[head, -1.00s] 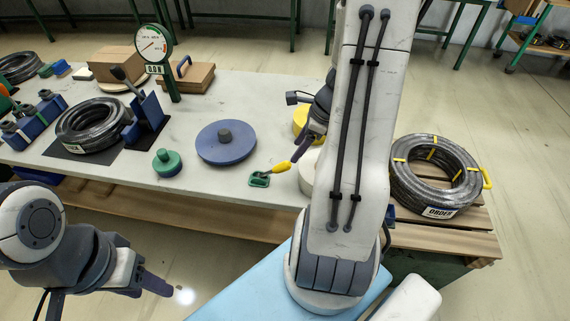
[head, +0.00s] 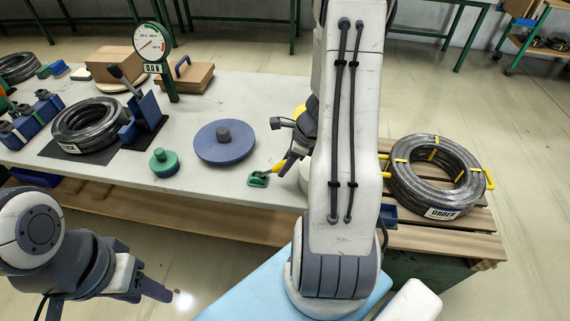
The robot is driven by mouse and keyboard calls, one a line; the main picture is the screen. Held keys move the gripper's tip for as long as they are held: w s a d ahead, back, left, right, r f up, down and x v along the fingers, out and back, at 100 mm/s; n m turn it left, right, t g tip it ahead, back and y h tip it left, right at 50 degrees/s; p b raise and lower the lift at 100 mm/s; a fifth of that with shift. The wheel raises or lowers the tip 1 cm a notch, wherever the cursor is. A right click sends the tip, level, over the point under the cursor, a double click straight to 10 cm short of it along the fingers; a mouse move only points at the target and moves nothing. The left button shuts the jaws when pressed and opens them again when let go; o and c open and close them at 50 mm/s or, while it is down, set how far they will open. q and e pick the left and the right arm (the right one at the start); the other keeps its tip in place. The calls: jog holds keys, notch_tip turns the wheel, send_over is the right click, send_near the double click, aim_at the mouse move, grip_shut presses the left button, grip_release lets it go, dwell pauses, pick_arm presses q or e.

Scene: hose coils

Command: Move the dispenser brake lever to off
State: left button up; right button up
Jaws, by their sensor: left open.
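The brake lever is a yellow handle (head: 277,169) on a small green base (head: 258,180) at the table's front edge. It leans up and to the right from the base. My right gripper (head: 284,164) is at the handle's upper end and covers part of it. Whether its fingers are closed on the handle is hidden. My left gripper (head: 155,291) is open and empty, low at the left in front of the table, well away from the lever.
A blue disc (head: 222,148) and a green knobbed weight (head: 163,163) lie left of the lever. A black hose coil (head: 88,122) and a dial gauge (head: 151,43) stand further left. A hose coil with yellow ties (head: 405,185) lies on the slatted pallet at right. My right arm hides the table's right end.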

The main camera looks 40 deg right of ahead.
grip_shut()
dwell(1.1)
